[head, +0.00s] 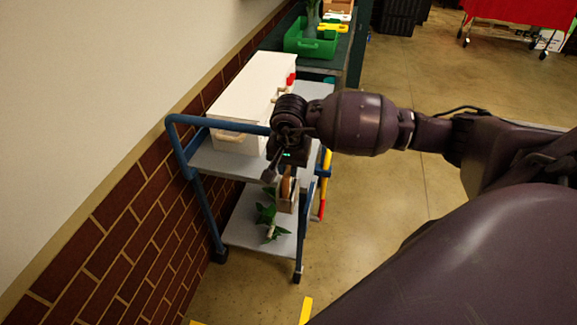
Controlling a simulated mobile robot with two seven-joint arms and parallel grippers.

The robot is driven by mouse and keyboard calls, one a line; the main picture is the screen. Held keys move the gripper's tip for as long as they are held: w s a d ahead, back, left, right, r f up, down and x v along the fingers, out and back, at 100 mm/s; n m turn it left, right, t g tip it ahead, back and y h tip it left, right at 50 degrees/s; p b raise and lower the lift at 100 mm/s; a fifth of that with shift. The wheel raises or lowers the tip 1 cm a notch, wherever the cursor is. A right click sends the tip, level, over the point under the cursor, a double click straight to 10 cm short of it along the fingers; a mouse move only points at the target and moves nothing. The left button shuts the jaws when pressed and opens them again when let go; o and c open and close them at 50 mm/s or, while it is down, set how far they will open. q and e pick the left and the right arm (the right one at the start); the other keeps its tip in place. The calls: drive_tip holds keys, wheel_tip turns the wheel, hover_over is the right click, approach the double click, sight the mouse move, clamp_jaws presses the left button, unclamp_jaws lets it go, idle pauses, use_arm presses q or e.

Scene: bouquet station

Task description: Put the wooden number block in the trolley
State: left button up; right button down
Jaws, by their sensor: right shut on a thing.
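The trolley (212,161) has a blue tube frame and grey shelves and stands against the brick wall, left of centre. My right gripper (279,179) is over the trolley's near right part, pointing down, and is shut on a small brown wooden piece (287,189), which I take to be the wooden number block. Its number face cannot be made out, and my gripper partly hides it. Whether the block touches the trolley is unclear. My left gripper is not in view.
A large white box (250,92) fills much of the trolley's top shelf. A green leafy plant (268,213) is at the lower shelf (240,228). A green crate (308,44) sits on a table behind. Open floor lies to the right.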

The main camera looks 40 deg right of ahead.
drive_tip(key=c, duration=1)
unclamp_jaws()
drive_tip(key=shift+f, duration=0.1)
